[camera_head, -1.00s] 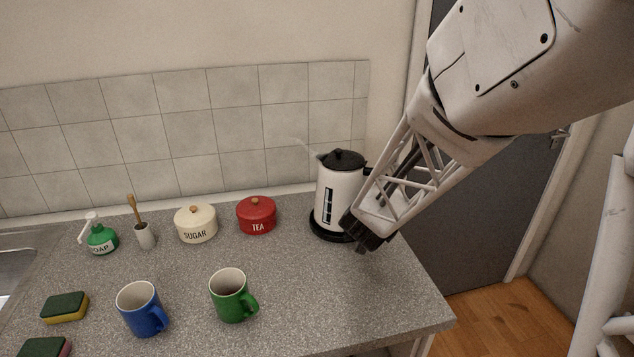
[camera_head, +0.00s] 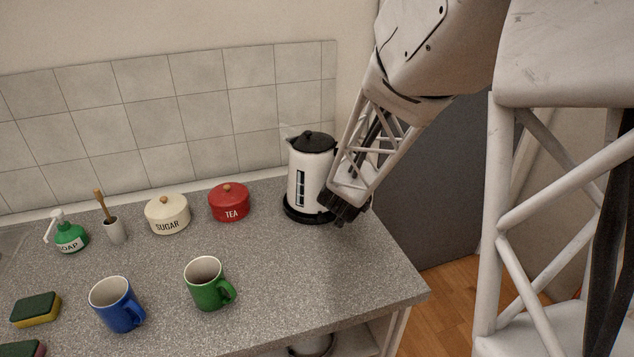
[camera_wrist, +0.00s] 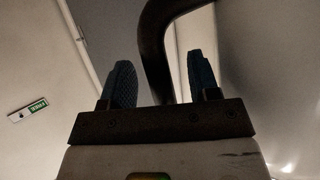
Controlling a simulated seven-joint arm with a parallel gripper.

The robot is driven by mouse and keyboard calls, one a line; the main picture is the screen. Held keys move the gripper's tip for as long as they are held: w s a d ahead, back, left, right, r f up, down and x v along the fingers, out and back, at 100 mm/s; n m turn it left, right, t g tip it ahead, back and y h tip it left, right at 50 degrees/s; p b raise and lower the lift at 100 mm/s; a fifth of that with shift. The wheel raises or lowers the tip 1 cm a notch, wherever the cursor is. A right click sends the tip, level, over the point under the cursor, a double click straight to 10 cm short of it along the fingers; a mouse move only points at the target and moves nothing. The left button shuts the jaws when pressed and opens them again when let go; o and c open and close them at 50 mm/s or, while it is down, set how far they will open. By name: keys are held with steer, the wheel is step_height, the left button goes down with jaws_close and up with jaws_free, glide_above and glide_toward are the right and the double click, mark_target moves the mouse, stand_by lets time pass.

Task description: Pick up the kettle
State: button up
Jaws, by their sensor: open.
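The white kettle (camera_head: 303,180) with a black lid and black base stands upright at the back right of the counter. My gripper (camera_head: 345,212) is at the kettle's right side in the head view and hides its handle there. In the wrist view the two dark blue fingers of my gripper (camera_wrist: 158,82) are apart. The curved black kettle handle (camera_wrist: 153,50) shows between them. I cannot tell whether a finger touches it.
A red tea tin (camera_head: 229,203) and a cream sugar tin (camera_head: 168,216) stand left of the kettle. A green mug (camera_head: 205,285), a blue mug (camera_head: 113,305), a soap bottle (camera_head: 69,234) and a sponge (camera_head: 36,309) are further off. The counter (camera_head: 330,270) is clear at front right.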

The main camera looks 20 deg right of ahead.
steer(key=shift+w+d+f, duration=0.1)
steer(key=shift+w+d, duration=0.05)
steer(key=shift+w, duration=0.05)
stand_by(0.5)
jaws_close()
steer(key=shift+w+r, duration=0.1)
steer(key=shift+r, duration=0.1)
stand_by(1.0)
